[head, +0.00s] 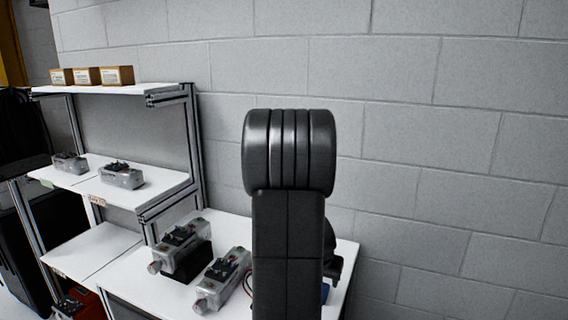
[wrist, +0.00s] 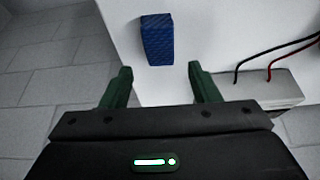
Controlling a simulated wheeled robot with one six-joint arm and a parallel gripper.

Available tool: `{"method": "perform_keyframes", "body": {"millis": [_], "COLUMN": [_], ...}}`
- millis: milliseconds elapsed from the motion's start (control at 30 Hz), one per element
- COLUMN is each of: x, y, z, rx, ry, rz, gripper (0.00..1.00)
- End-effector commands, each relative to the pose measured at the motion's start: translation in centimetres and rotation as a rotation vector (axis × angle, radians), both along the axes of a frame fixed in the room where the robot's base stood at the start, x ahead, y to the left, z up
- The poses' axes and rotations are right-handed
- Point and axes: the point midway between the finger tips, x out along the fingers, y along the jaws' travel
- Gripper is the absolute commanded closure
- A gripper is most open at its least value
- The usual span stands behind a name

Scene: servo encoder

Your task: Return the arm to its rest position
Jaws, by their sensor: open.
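My gripper (wrist: 160,80) shows in the wrist view with its two green fingers apart and nothing between them. It hangs above the edge of a white tabletop (wrist: 215,30). A blue textured block (wrist: 157,40) lies on the tabletop beyond the fingertips, apart from them. In the head view my black arm (head: 288,220) stands upright in the middle and hides part of the table. My gripper's fingers cannot be made out there.
Two grey devices with black tops, one at the left (head: 180,250) and one nearer (head: 222,280), sit on the white table (head: 130,275). A shelf rack (head: 115,90) at the left holds more devices and several small boxes. A grey block wall (head: 450,150) is behind.

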Motion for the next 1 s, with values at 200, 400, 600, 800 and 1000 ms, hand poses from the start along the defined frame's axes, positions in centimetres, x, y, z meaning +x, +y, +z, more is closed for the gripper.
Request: {"method": "perform_keyframes", "body": {"millis": [200, 400, 600, 800, 1000], "x": [0.1, 0.0, -0.1, -0.1, -0.2], "y": [0.0, 0.0, 0.0, 0.0, 0.0], "z": [4.4, 5.1, 3.3, -0.8, -4.9], "rx": [0.000, 0.000, 0.000, -0.001, 0.000], "ry": [-0.005, -0.001, 0.009, 0.008, 0.009], "rz": [0.000, 0.001, 0.001, 0.002, 0.001], "gripper": [0.44, 0.44, 0.44, 0.44, 0.44]}}
